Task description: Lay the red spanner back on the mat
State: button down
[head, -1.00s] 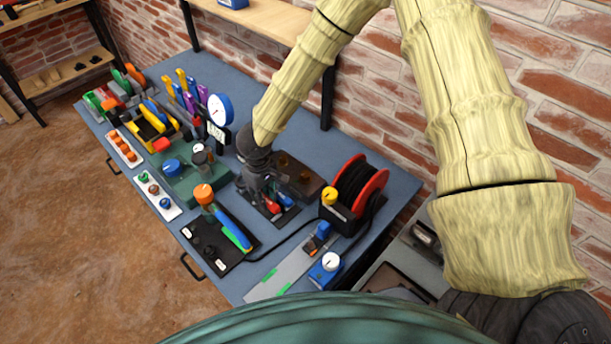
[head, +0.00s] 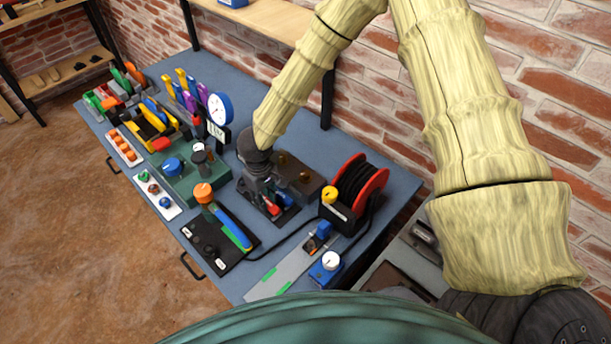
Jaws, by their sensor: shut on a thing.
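My gripper (head: 265,202) points down over a small dark mat (head: 287,214) near the middle of the blue bench. It is shut on the red spanner (head: 272,209), whose red part shows at the fingertips, low over the mat. The fingers and wrist hide most of the spanner. I cannot tell whether it touches the mat. A small blue part shows beside the red one.
A cable reel with red rims (head: 373,190) stands close on the right. A brown block (head: 298,178) is just behind the gripper. A green unit with a blue knob (head: 173,166) stands left. A black panel (head: 213,252) lies in front.

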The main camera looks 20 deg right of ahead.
jog(key=shift+f, duration=0.65)
jog(key=c, duration=0.8)
grip_release()
jog(key=shift+r+p, duration=4.05)
jog(key=shift+p, duration=0.55)
